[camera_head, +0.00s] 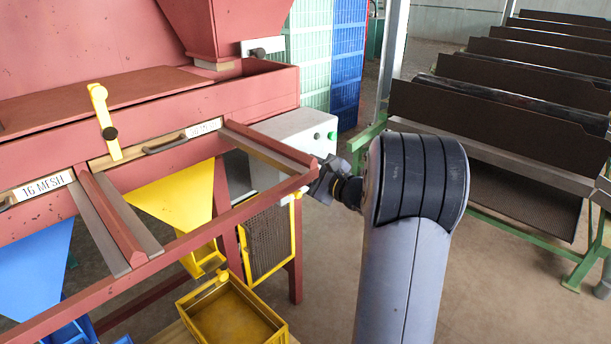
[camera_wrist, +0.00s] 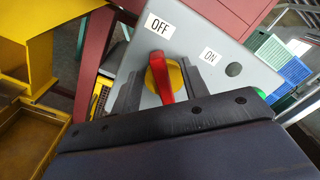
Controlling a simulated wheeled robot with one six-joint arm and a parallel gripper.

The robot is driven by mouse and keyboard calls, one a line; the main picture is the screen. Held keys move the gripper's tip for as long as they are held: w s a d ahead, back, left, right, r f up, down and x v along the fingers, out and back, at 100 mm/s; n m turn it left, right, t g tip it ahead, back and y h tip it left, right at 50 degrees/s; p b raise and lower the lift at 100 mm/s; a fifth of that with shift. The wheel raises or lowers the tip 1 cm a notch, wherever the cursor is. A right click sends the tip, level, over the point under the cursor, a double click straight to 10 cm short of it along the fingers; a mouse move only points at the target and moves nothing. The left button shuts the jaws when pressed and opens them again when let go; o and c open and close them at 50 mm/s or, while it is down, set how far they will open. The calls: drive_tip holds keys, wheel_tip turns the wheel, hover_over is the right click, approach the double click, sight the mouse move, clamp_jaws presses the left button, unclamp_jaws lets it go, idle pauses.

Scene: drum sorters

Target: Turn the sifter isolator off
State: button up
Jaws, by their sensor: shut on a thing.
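The sifter isolator is a red handle (camera_wrist: 160,80) on a yellow disc (camera_wrist: 174,75), on the sloping face of a grey box (camera_wrist: 207,27). In the wrist view the handle points up toward the OFF label (camera_wrist: 160,26); the ON label (camera_wrist: 210,56) is to its right. My gripper (camera_wrist: 161,88) has its dark fingers on both sides of the handle and is shut on it. In the head view the grey box (camera_head: 285,132) is on the red machine's right end, and my gripper (camera_head: 325,183) is against its near side, with the handle hidden.
A green button (camera_wrist: 260,92) and a dark round button (camera_wrist: 233,69) are on the box face. The red machine frame (camera_head: 200,243) is left of my arm. A yellow tray (camera_head: 235,315) is below. Dark sloping racks (camera_head: 490,120) stand right; floor between is clear.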

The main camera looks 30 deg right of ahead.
drive_tip(key=shift+f, duration=0.15)
drive_tip(key=o, duration=0.9)
drive_tip(key=shift+d, duration=0.1)
drive_tip(key=v, duration=1)
drive_tip(key=shift+s+d, duration=0.1)
drive_tip(key=shift+s, duration=0.25)
drive_tip(key=x, duration=1.1)
